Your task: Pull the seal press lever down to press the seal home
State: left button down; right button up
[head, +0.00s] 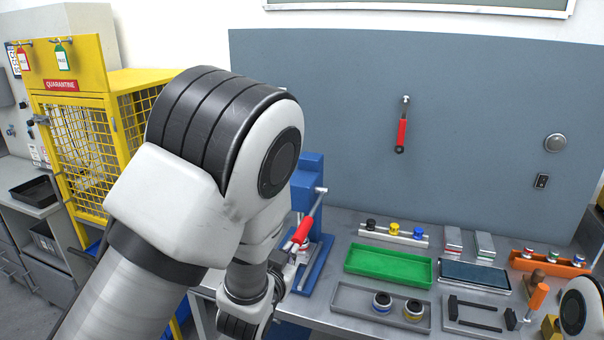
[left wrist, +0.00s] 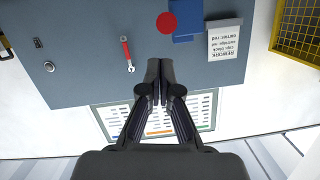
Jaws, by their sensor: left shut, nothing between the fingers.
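The blue seal press (head: 318,262) stands on the bench just right of my left arm, which hides part of it. Its lever (head: 304,231) has a red grip and slants up to the right to a metal end. In the left wrist view, my left gripper (left wrist: 160,66) is shut with its fingers together and nothing between them. Beyond the fingertips a red disc, which looks like the lever grip's end (left wrist: 167,22), shows in front of blue press parts (left wrist: 188,28). In the head view the left gripper is mostly hidden near the lever; contact cannot be told.
A green tray (head: 388,265) and a grey tray with two round parts (head: 347,300) lie right of the press. A yellow quarantine cage (head: 88,140) stands at left. A red-handled tool (head: 401,135) hangs on the back panel. Part of my right arm shows at lower right.

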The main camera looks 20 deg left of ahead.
pick_arm(q)
notch_tip(320, 180, up, 5)
jog(key=p, duration=0.5)
send_over(302, 233)
jog(key=shift+d+f, duration=0.3)
jog(key=shift+f, duration=0.65)
jog(key=f, duration=0.1)
jog(key=f+p, duration=0.1)
jog(key=f, duration=0.2)
jog(key=shift+a+p, duration=0.3)
jog(key=shift+a, duration=0.05)
pick_arm(e)
notch_tip(302, 233, up, 9)
jog(key=shift+f, duration=0.2)
